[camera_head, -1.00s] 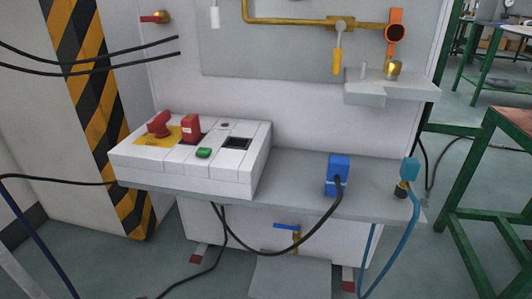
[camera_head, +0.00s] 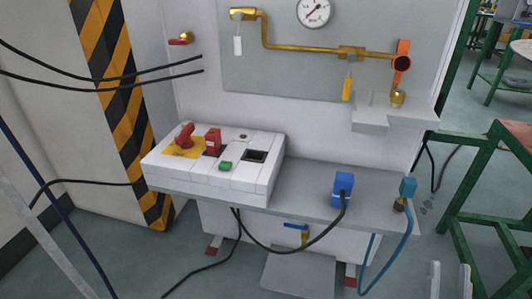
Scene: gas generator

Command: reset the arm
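My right gripper (camera_head: 450,272) shows only as two pale finger tips at the bottom right edge. They stand apart with a gap between them and nothing visible in it, over the floor. My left gripper is not in view. The gas generator stand has a grey ledge (camera_head: 305,190) with a white control box (camera_head: 205,178) on it. The box carries a red knob (camera_head: 184,135), a red switch block (camera_head: 213,140) and a green button (camera_head: 226,166). A blue plug (camera_head: 343,186) stands on the ledge with a black cable.
Brass piping (camera_head: 310,48) with a yellow handle (camera_head: 347,89) and a round gauge (camera_head: 314,11) is on the back panel. A small shelf (camera_head: 370,117) juts out at the right. A green-framed table (camera_head: 478,180) stands at far right. Cables hang at left and below the ledge.

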